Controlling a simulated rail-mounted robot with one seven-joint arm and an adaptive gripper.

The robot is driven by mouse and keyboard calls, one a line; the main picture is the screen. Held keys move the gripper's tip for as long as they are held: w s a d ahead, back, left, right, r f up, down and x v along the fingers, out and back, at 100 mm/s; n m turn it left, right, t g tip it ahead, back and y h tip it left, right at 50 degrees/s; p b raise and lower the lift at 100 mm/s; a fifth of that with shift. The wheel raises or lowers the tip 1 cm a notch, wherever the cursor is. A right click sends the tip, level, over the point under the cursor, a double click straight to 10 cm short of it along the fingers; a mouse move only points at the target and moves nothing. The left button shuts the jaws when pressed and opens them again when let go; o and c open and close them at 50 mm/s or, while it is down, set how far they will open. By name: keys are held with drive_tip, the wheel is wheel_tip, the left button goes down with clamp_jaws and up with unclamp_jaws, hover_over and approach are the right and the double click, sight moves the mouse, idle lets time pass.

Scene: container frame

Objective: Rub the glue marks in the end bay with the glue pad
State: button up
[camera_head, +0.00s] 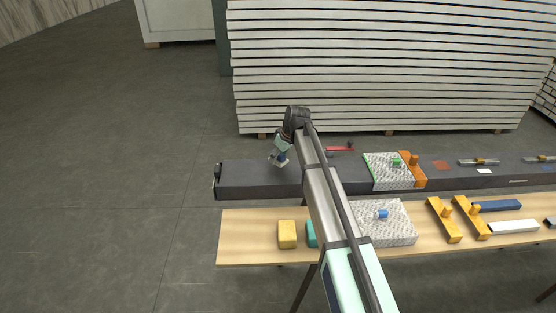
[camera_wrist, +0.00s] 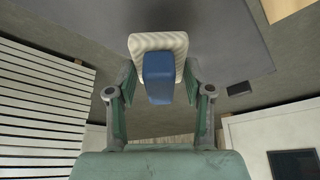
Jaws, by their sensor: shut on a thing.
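The glue pad, a cream ribbed pad (camera_wrist: 142,42) with a blue grip block (camera_wrist: 158,80), is between the fingers of my gripper (camera_wrist: 158,90) in the wrist view. The fingers are shut on the blue block. In the head view, my gripper (camera_head: 280,160) is over the left part of the long dark frame (camera_head: 240,181); the pad is too small there to tell whether it touches the surface. In the wrist view, the dark surface (camera_wrist: 225,35) behind the pad looks plain. I cannot make out glue marks in the left end bay.
A wooden bench (camera_head: 245,250) in front holds a yellow block (camera_head: 287,234), a teal block (camera_head: 311,235), a white fibrous slab (camera_head: 400,232) and yellow tools (camera_head: 443,220). Stacked panels (camera_head: 380,70) stand behind.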

drive_tip(key=shift+r+p, duration=0.7)
drive_tip(key=shift+r, duration=1.3)
drive_tip(key=shift+f+b, duration=0.25)
drive_tip(key=shift+b, duration=0.1)
